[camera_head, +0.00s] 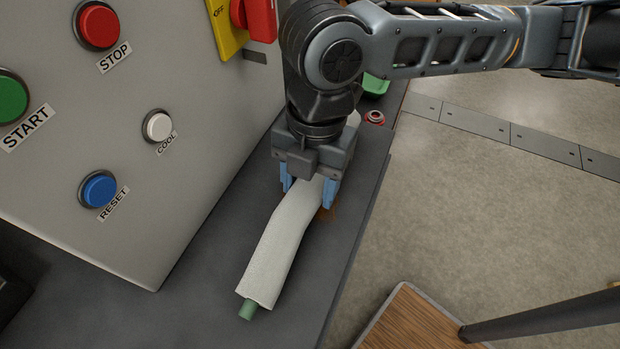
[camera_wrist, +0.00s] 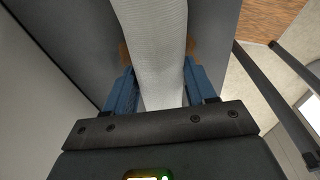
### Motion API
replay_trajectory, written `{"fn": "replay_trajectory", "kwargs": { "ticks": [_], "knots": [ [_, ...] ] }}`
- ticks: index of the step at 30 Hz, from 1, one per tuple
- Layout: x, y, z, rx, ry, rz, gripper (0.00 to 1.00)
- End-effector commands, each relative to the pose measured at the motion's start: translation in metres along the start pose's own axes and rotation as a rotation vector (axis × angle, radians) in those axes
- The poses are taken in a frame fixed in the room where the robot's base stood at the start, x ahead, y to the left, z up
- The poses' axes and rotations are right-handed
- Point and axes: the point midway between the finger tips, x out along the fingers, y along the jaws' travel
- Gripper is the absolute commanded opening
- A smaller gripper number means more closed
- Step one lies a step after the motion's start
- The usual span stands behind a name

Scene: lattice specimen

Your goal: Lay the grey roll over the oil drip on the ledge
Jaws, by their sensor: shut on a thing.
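The grey roll (camera_head: 270,255) is a long, pale, slightly bent sleeve with a green end (camera_head: 246,309) showing at its near tip. It runs lengthwise along the dark ledge (camera_head: 205,305). My gripper (camera_head: 308,190) points down and is shut on the roll, with a blue finger on each side. In the wrist view the roll (camera_wrist: 155,45) passes between the fingers. The brown oil drip (camera_head: 326,214) shows beside the roll near the fingers. In the wrist view the drip (camera_wrist: 124,54) shows on both sides of the roll, its middle hidden under it.
A grey control panel (camera_head: 190,60) with several buttons stands left of the ledge. A small red-rimmed part (camera_head: 374,117) and a green object (camera_head: 375,86) are at the ledge's far end. The ledge drops to the floor on the right. A wooden surface (camera_head: 415,322) is at lower right.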

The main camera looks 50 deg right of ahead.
Motion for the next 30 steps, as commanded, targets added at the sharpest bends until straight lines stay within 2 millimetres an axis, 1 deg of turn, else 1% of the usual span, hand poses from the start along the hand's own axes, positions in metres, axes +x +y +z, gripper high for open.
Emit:
{"fn": "replay_trajectory", "kwargs": {
  "ticks": [10, 11, 12, 20, 27, 30],
  "knots": [
    [0.0053, 0.0, 0.0009, 0.0, 0.0, 0.0, 0.2],
    [0.0052, 0.0001, 0.0009, 0.0, 0.0, 0.0, 0.56],
    [0.0047, 0.0001, 0.0008, 0.0, 0.0, 0.0, 0.6],
    [0.0047, 0.0001, 0.0008, 0.0, 0.0, 0.0, 0.85],
    [0.0043, 0.0001, 0.0008, 0.0, 0.0, 0.0, 0.85],
    [-0.0015, 0.0006, 0.0011, 0.0, -0.001, 0.002, 0.85]
  ]
}}
